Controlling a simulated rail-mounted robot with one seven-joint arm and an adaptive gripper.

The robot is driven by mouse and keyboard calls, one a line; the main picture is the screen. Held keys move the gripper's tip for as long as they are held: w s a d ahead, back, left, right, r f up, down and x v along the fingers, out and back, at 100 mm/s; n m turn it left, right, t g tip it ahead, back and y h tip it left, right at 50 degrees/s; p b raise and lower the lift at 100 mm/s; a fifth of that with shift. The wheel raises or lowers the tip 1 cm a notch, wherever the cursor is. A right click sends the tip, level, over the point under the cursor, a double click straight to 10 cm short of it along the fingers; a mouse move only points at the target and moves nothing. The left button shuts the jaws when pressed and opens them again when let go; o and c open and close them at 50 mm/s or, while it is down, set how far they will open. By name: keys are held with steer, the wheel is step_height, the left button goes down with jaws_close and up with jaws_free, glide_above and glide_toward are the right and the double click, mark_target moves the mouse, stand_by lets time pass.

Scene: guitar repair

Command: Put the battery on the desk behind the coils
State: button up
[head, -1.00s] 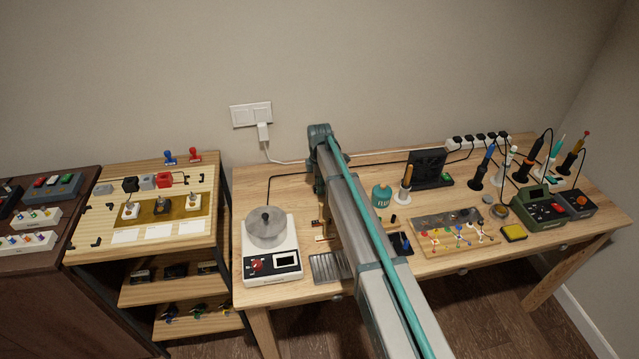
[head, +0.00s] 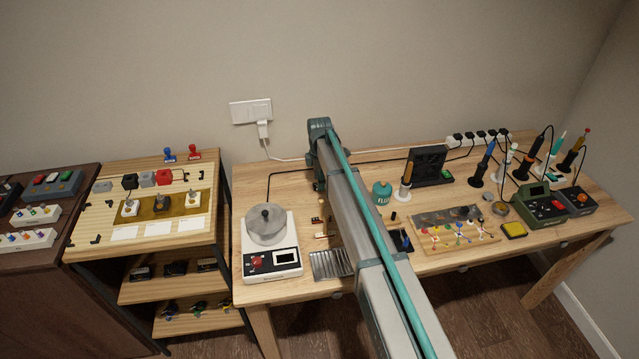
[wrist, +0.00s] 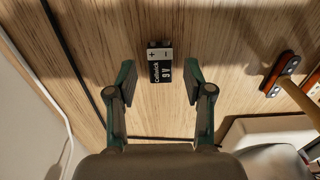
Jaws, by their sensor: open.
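The battery (wrist: 160,65), a black and silver 9 V block, lies on the wooden desk (wrist: 222,55) in the wrist view. My gripper (wrist: 159,80) is open, with one finger on each side of the battery and a visible gap to each. Nothing is held. I cannot tell how high the fingertips are above the desk. In the head view my arm hides the battery and most of the gripper. Small round items (head: 500,209) at the desk's right could be the coils, but they are too small to be sure.
A black cable (wrist: 75,70) runs beside my left finger.

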step_height(320, 180, up, 11)
steer(key=b, duration=0.2)
steer(key=shift+b, duration=0.3)
steer(key=shift+f, duration=0.1)
